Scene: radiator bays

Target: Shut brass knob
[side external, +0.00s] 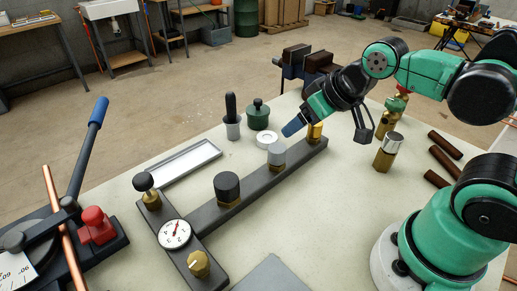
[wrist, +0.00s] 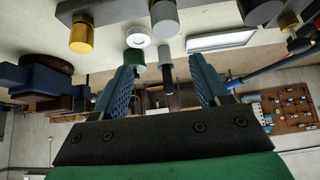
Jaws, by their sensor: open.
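A row of knobs stands on a dark rail (side external: 255,185). A bright brass-yellow knob (side external: 315,131) is at its far end; it also shows upper left in the wrist view (wrist: 82,35). A grey knob (side external: 277,155) is beside it, then a black knob (side external: 226,187). Another brass-coloured knob (side external: 199,263) with a pale mark sits at the near end, beside the gauge. My gripper (side external: 291,128) is near the far end of the rail, beside the yellow knob and above the table. In the wrist view its blue fingers (wrist: 164,85) are wide apart, with nothing held.
A gauge (side external: 175,234) and a black-topped valve (side external: 145,187) stand at the near left. A white tray (side external: 183,164), green pot (side external: 258,114) and white ring (side external: 266,138) lie behind the rail. Brass fittings (side external: 385,155) and brown rods (side external: 445,145) are at right.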

